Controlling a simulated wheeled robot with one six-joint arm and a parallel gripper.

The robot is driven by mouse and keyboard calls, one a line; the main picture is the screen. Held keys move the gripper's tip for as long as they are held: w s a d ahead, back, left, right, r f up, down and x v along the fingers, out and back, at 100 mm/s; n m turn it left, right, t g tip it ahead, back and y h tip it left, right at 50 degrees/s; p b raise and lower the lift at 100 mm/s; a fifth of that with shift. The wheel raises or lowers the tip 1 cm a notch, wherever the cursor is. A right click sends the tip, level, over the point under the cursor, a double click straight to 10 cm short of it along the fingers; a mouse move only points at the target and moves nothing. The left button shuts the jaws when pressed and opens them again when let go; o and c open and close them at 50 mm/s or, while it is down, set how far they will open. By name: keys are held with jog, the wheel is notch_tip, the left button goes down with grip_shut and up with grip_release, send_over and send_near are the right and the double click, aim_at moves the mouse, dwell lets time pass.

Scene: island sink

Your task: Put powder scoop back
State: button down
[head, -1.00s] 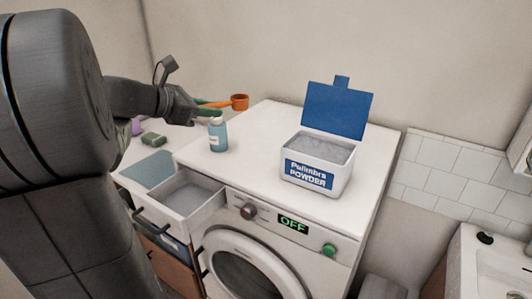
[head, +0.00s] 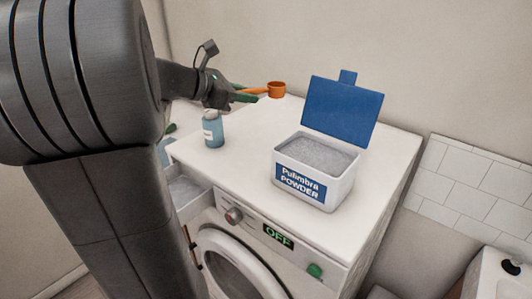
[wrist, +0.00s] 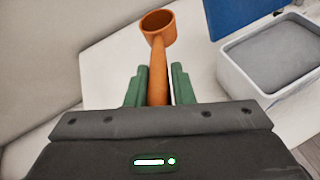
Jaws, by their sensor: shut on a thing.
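The orange powder scoop (head: 276,90) is held by its handle in my gripper (head: 246,94), above the back left part of the washing machine top. In the wrist view the scoop (wrist: 158,27) points forward from between the green fingers of my gripper (wrist: 160,84), cup opening facing up. The inside of the cup looks empty. The white powder box (head: 314,188) stands on the machine, to the right of my gripper. Its blue lid (head: 341,112) is open, and grey-white powder shows inside. The box also shows at the right of the wrist view (wrist: 250,88).
A blue bottle (head: 213,130) stands on the machine's left side, below my gripper. The washing machine (head: 245,160) has its detergent drawer (head: 186,192) pulled open. A wall stands close behind. The top between bottle and box is clear.

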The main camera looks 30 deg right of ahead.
jog(key=b, duration=0.3)
send_over(245, 158)
notch_tip(245, 158, down, 6)
notch_tip(245, 158, down, 10)
jog(key=shift+w+r, duration=0.15)
